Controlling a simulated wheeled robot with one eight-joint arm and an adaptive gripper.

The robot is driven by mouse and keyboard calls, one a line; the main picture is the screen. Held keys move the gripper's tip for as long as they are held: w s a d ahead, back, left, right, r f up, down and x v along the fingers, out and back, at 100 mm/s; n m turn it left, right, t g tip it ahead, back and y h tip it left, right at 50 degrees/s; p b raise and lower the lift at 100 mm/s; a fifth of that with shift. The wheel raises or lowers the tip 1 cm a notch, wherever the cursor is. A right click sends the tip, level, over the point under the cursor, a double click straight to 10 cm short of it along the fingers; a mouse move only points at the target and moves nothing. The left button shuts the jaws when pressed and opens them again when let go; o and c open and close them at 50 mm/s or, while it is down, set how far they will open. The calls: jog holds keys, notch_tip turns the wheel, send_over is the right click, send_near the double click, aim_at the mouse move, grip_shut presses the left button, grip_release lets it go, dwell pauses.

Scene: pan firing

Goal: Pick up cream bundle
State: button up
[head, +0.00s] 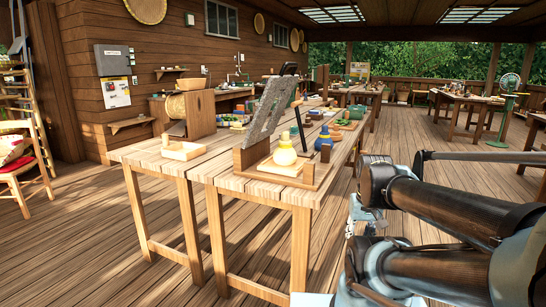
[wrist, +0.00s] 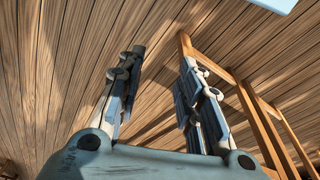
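A rounded pale-yellow bundle (head: 285,154) with a narrow tied top is the closest match I see to the cream bundle. It sits on a low wooden tray (head: 283,168) at the near end of the workbench (head: 232,170) in the head view. My gripper (wrist: 164,56) is open and empty in the wrist view, its two fingers well apart over the plank floor. In the head view my arm is at the right, beside the bench and apart from the bundle. No bundle shows in the wrist view.
A tilted grey slab (head: 269,108) stands just behind the bundle. A blue bundle (head: 324,139) is to its right, and a small wooden tray (head: 184,150) is to its left. Bench legs (wrist: 250,118) rise near the gripper.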

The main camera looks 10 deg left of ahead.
jog(key=shift+w+a, duration=0.1)
jog(key=shift+a, duration=0.05)
jog(key=o, duration=0.8)
jog(key=r, duration=0.2)
jog(key=shift+w+a+r+n, duration=0.1)
jog(key=shift+a+r+n, duration=0.15)
jog(key=shift+r+n, duration=0.05)
jog(key=w+a+r+n+y, duration=0.1)
jog(key=w+a+r+n, duration=0.25)
jog(key=w+r, duration=0.55)
jog(key=w+a+r+n+y, duration=0.1)
jog(key=w+a+r+n, duration=0.25)
jog(key=w+r, duration=0.55)
jog(key=w+a+r+n+y, duration=0.1)
jog(key=w+a+r+n, duration=0.25)
jog(key=w+r, duration=0.5)
jog(key=w+a+r+n+g+y, duration=0.1)
jog(key=w+a+r+n, duration=0.45)
jog(key=w, duration=0.55)
jog(key=m, duration=0.1)
send_over(285, 140)
jog(key=d, duration=0.2)
jog(key=f, duration=0.9)
jog(key=shift+w+d, duration=0.1)
jog(key=shift+w, duration=0.15)
jog(key=shift+x, duration=3)
